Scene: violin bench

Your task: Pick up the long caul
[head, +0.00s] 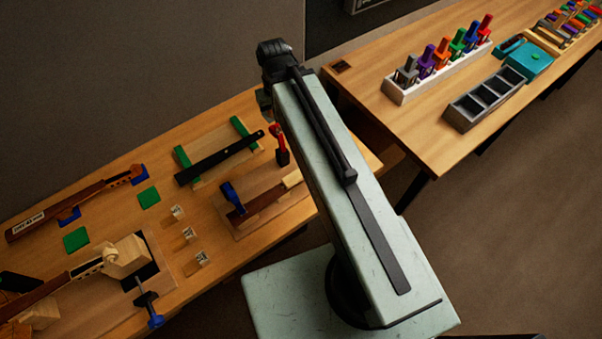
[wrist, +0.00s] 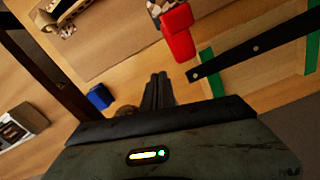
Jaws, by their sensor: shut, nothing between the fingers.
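I cannot tell for sure which piece is the long caul. A long black bar with pale dots (head: 220,158) lies across a pale board between two green strips. It also shows right of my fingers in the wrist view (wrist: 250,56). Three small pale pieces with labels, one of them here (head: 189,234), stand in a row on the bench. My gripper (wrist: 158,78) is shut and empty, its dark fingers together above the bench, apart from the black bar. In the head view my wrist hides most of the gripper.
A red clamp (head: 281,152) stands near the bar; its red part (wrist: 178,35) is close beyond my fingers. A neck with a blue clamp (head: 232,196) lies nearby. Violin parts and green pads (head: 76,240) fill the left bench. A second bench holds coloured clamps (head: 442,52) and a grey tray (head: 484,104).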

